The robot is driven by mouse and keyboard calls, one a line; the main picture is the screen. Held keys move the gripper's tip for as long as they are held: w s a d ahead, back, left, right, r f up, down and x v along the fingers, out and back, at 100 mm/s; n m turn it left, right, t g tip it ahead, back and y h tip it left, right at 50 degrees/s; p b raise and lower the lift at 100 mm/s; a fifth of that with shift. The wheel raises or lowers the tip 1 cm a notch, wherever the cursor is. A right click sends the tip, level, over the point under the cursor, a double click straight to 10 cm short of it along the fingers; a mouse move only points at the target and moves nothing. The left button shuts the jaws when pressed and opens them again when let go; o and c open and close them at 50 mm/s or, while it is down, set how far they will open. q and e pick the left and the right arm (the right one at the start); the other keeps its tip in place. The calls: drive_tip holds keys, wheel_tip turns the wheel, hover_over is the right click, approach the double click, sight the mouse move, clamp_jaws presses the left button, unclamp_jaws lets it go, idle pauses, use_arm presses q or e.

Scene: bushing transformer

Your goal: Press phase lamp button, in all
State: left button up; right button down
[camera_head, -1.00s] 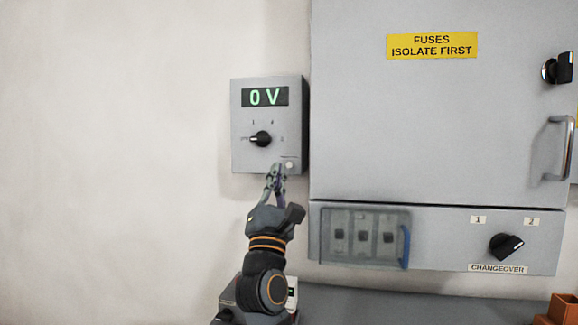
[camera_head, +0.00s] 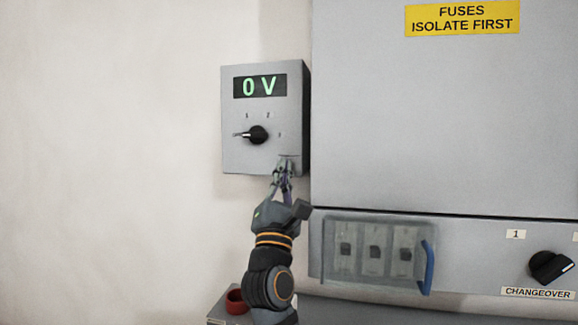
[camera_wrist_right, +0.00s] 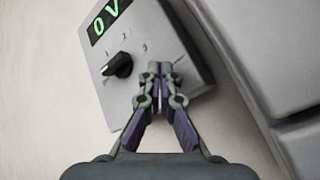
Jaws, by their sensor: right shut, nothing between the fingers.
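A grey wall box (camera_head: 235,112) carries a display (camera_head: 260,86) with green "0 V" and a black selector knob (camera_head: 258,135) below it. The knob's pointer is turned to the left. My right gripper (camera_head: 284,163) is shut and empty, with its fingertips at the lower right of the box. The fingertips cover the spot where a small pale round button showed earlier. In the right wrist view the closed fingertips (camera_wrist_right: 161,70) overlap the box face (camera_wrist_right: 120,92), right of the knob (camera_wrist_right: 117,66). I cannot tell whether they touch the box. My left gripper is not in view.
A large grey cabinet (camera_head: 420,120) with a yellow "FUSES ISOLATE FIRST" label (camera_head: 462,17) stands right of the box. Below are a clear fuse cover (camera_head: 372,282) with a blue handle (camera_head: 428,268) and a changeover knob (camera_head: 551,267).

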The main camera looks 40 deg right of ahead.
idle(0.7)
idle(0.3)
drive_tip(key=shift+w+d, duration=0.3)
drive_tip(key=shift+d, duration=0.05)
idle(0.5)
